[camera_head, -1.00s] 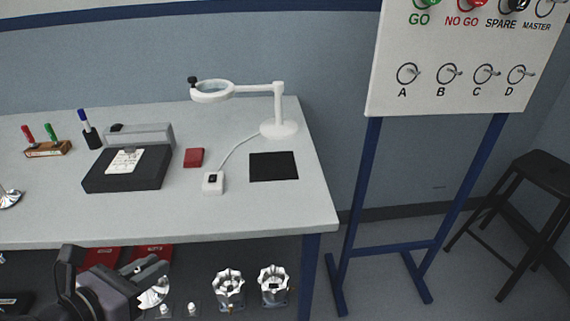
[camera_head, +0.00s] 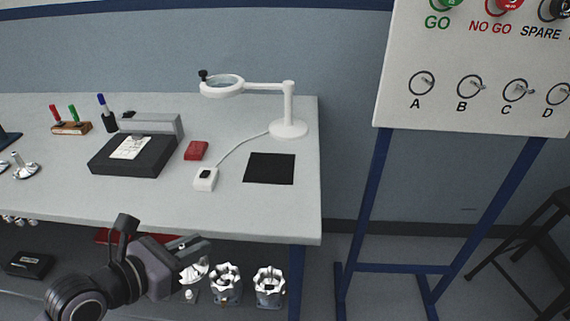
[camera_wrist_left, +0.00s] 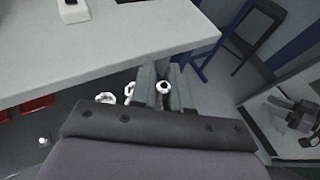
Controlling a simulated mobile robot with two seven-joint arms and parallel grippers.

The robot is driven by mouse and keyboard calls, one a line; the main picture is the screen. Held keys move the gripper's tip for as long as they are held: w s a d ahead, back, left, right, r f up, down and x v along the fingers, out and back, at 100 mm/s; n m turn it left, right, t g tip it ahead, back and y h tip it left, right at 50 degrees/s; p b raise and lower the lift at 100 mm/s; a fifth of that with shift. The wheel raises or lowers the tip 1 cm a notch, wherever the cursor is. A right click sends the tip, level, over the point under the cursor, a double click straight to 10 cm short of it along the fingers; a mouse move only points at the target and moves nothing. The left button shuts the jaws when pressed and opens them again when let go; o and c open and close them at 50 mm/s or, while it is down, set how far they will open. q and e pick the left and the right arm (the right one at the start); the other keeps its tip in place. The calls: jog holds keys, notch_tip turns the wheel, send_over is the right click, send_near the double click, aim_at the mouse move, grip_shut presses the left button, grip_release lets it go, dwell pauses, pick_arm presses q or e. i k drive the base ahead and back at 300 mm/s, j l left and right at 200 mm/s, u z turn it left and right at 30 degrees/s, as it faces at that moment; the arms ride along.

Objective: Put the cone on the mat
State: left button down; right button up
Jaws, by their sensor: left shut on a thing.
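My left gripper (camera_head: 200,247) is in front of the table's front edge, below the tabletop in the picture. It is shut on a shiny silver flared piece, which I take to be the cone (camera_head: 197,271). The cone hangs below the fingertips and is partly hidden by them. In the left wrist view a pale round end of it (camera_wrist_left: 164,87) shows between the two fingers (camera_wrist_left: 163,92). The mat (camera_head: 269,168) is a flat black square near the table's right end, bare, up and to the right of the gripper. My right gripper is not in view.
On the table (camera_head: 240,215) a white switch box (camera_head: 205,178) and a red block (camera_head: 196,150) lie left of the mat; a white magnifier lamp (camera_head: 289,128) stands behind it. Two silver housings (camera_head: 226,284) (camera_head: 269,287) stand below. Other silver pieces (camera_head: 24,168) are at far left.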

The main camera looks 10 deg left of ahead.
aim_at(271, 166)
jog(key=i+l, duration=0.55)
jog(key=i, duration=0.2)
